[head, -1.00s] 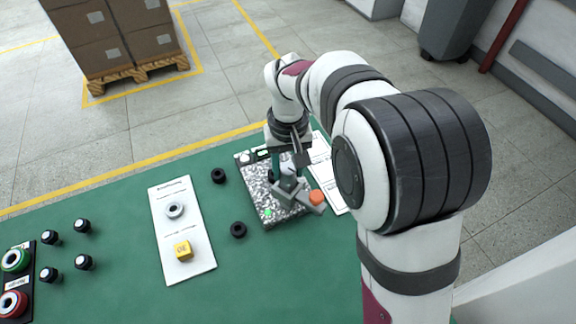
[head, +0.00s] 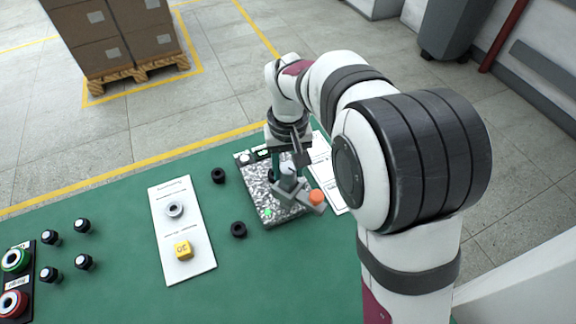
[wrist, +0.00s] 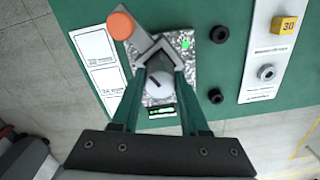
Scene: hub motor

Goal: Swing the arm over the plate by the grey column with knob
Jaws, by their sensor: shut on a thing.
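The speckled metal plate (head: 256,186) lies on the green table under my wrist, and it also shows in the wrist view (wrist: 186,75). A grey column with a pale round knob (wrist: 158,83) stands at the plate. A grey swing arm (wrist: 138,47) reaches from the column to an orange cap (wrist: 121,25), which lies beyond the plate's edge, over the white sheet's side. The cap also shows in the head view (head: 316,197). My gripper (wrist: 158,74) is shut on the column, with its green fingers on either side of the knob. The column's lower part is hidden.
A green light (head: 268,212) glows at the plate's corner. Two black rings (head: 238,230) lie beside the plate. A white board (head: 176,254) carries a grey ring and a yellow block (head: 183,249). A printed sheet (head: 325,172) lies at the plate's other side.

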